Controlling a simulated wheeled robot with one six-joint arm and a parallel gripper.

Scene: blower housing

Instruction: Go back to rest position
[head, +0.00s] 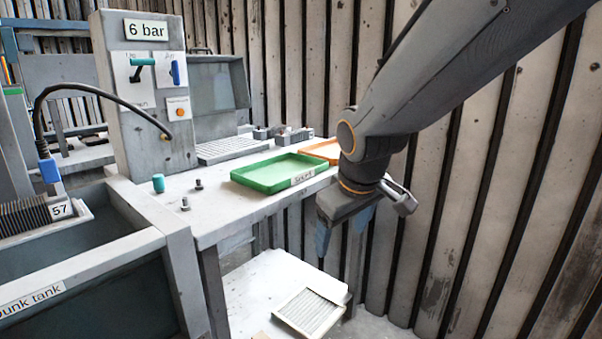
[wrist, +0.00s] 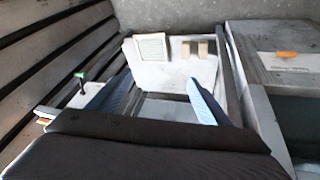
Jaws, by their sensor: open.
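My gripper (head: 338,228) hangs at the end of my arm, to the right of the workbench and in front of the slatted wall. It points downward, with its blue-grey fingers below the wrist. In the wrist view my gripper (wrist: 160,100) has its two fingers spread wide apart. Nothing shows between the fingers, and it is open and empty. It touches nothing that I can see.
A green tray (head: 275,174) and an orange tray (head: 322,152) sit on the bench (head: 225,210). A lower white shelf (head: 262,290) holds a slatted filter panel (head: 309,313). The dunk tank (head: 85,285) is at left. The slatted wall (head: 520,210) stands right.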

